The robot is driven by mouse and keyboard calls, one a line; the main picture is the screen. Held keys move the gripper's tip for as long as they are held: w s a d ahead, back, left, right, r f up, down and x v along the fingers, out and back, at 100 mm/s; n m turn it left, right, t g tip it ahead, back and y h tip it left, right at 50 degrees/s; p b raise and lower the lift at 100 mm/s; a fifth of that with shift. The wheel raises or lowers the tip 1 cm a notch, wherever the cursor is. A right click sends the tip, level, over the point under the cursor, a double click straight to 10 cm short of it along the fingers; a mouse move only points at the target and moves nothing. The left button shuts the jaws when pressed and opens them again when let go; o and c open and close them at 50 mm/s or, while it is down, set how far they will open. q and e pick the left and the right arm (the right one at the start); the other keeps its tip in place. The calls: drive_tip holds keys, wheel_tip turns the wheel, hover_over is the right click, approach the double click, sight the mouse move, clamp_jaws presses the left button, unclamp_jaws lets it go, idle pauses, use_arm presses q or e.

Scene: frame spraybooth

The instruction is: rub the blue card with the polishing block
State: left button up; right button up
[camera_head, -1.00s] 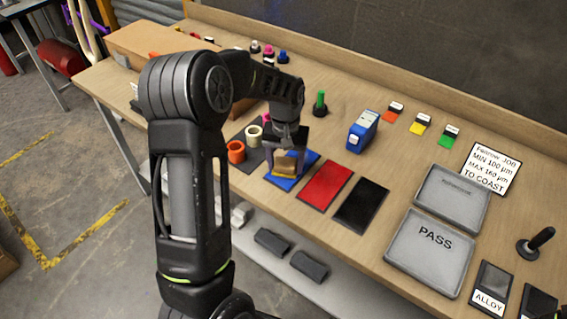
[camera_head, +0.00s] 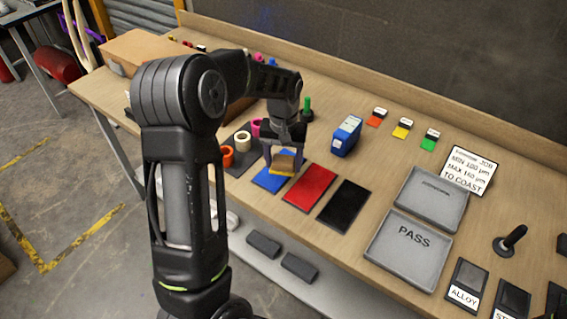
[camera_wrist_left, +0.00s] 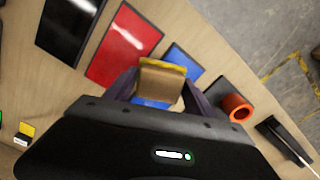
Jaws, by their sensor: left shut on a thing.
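The blue card (camera_head: 267,181) lies flat on the bench, left of the red card. It also shows in the left wrist view (camera_wrist_left: 183,62), partly covered by the block and my fingers. My left gripper (camera_head: 284,154) points down over the card's back right part. It is shut on the polishing block (camera_head: 285,164), a tan block with a yellow layer. The block also shows between the fingers in the left wrist view (camera_wrist_left: 160,82), with blue on both sides of it. Whether the block touches the card I cannot tell. My right gripper is not in view.
Red (camera_head: 309,187) and black (camera_head: 346,206) cards lie to the right. A blue box (camera_head: 346,136) stands behind them. Tape rolls (camera_head: 242,141) stand on a dark mat at the left. A grey PASS tray (camera_head: 409,247) lies farther right.

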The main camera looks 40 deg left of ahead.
use_arm(q)
drive_tip(key=shift+r+p, duration=0.65)
drive_tip(key=shift+r, duration=0.7)
drive_tip(key=shift+w+d+f, duration=0.15)
drive_tip(key=shift+d, duration=0.2)
drive_tip(key=w+d+m+b, duration=0.3)
drive_tip(key=d+m, duration=0.2)
drive_tip(key=d, duration=1.2)
drive_tip(key=shift+d+f+b, duration=0.25)
drive_tip(key=shift+d+b, duration=0.05)
drive_tip(key=shift+b, duration=0.05)
